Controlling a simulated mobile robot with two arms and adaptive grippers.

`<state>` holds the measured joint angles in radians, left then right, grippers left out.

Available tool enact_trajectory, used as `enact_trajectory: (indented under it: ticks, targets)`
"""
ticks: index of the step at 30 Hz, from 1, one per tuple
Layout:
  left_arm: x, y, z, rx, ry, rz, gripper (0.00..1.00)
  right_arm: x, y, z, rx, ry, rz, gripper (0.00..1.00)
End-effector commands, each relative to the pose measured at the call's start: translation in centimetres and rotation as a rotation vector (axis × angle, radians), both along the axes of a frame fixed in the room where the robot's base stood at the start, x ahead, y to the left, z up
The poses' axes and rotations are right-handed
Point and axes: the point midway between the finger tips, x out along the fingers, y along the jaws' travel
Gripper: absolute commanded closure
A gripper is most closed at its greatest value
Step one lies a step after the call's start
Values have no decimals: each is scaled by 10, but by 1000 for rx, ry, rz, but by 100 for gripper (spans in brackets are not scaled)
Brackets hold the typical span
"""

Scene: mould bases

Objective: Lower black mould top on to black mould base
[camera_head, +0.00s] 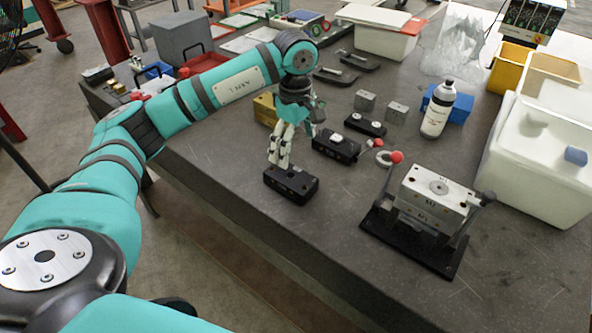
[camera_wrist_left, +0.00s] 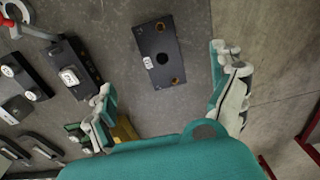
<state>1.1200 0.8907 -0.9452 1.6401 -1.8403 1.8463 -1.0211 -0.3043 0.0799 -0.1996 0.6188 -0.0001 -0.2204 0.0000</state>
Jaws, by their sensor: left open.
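A black mould block (camera_head: 291,184) lies flat on the dark table near its front-left edge. My left gripper (camera_head: 280,158) is open and empty, pointing down just above and behind this block. In the left wrist view the block (camera_wrist_left: 158,55) shows a round dark hole and brass-coloured spots, and lies ahead of the spread fingers (camera_wrist_left: 163,70), apparently untouched. A second black block (camera_head: 336,146) with a white piece on top lies behind and to the right; it also shows in the left wrist view (camera_wrist_left: 75,65). I cannot tell which is mould top or base. My right gripper is not in view.
A metal mould on a black stand (camera_head: 437,188) is at the right. A yellowish block (camera_head: 265,109) sits beside my gripper. The table front is clear.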

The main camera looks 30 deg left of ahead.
Motion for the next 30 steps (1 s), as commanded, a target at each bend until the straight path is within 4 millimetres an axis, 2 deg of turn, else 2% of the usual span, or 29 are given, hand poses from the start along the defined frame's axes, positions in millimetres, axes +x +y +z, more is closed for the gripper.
enact_trajectory:
  ticks: [9,16,22,30]
  targets:
    - [-2,0,-63,-1,5,0,6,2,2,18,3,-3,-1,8]
    - [-1,-1,-102,-2,2,-1,6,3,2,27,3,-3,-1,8]
    - [-1,-1,-119,-1,1,0,6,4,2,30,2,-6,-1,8]
    - [0,-1,-123,-1,-1,-1,6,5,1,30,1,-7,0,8]
